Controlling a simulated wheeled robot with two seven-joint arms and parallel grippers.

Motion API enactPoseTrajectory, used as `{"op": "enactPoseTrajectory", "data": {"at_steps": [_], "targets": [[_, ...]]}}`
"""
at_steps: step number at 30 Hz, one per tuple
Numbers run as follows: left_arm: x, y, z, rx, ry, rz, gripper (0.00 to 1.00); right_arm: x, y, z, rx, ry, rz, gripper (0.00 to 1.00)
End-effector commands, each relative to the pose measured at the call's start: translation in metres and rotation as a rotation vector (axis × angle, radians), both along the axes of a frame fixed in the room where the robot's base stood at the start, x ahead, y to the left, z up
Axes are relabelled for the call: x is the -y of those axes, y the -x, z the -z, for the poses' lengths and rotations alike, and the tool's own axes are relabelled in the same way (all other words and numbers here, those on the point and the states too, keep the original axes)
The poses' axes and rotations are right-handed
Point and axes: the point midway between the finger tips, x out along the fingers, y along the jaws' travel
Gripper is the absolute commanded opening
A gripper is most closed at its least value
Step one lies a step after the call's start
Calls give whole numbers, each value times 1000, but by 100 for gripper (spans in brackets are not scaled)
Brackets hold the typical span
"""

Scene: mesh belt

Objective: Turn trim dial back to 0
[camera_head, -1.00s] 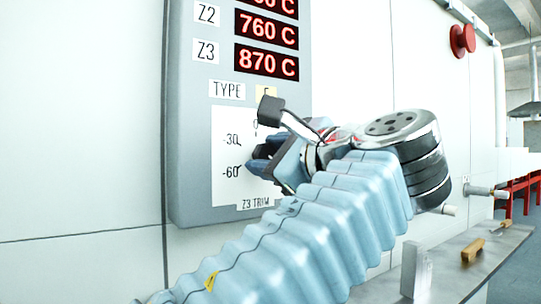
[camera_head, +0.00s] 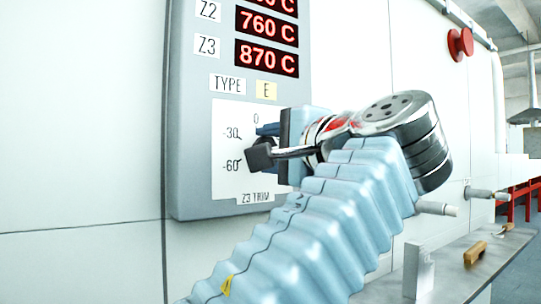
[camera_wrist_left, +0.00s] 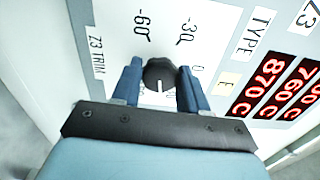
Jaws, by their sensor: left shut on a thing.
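The trim dial (camera_wrist_left: 160,72) is a round black knob with a white pointer line, on a white scale plate (camera_wrist_left: 110,30) in the left wrist view. My left gripper (camera_wrist_left: 160,66) has its two blue fingers on either side of the knob and is shut on it. The pointer aims down in that view, toward the palm, well away from the 0 mark (camera_wrist_left: 197,68). The marks below the knob are mostly hidden by the gripper. In the head view my left gripper (camera_head: 268,132) is at the scale plate (camera_head: 225,175) and hides the dial. My right gripper is not in view.
The grey control panel (camera_head: 190,120) carries red readouts (camera_head: 267,58) above the plate. A grey ledge (camera_head: 450,270) with a wooden-handled tool (camera_head: 475,253) runs at lower right.

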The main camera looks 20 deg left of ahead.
Motion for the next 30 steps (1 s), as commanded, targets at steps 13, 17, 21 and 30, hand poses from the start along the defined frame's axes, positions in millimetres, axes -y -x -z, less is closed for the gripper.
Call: {"op": "enactPoseTrajectory", "data": {"at_steps": [13, 17, 21, 30], "targets": [[1, 0, 4, 329, 261, -1, 13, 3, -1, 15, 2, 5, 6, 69], [1, 0, 4, 427, 337, -2, 13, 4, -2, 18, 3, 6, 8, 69], [1, -1, 4, 531, 418, -1, 13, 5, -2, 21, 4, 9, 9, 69], [2, -1, 4, 755, 593, -1, 13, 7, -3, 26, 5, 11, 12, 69]]}}
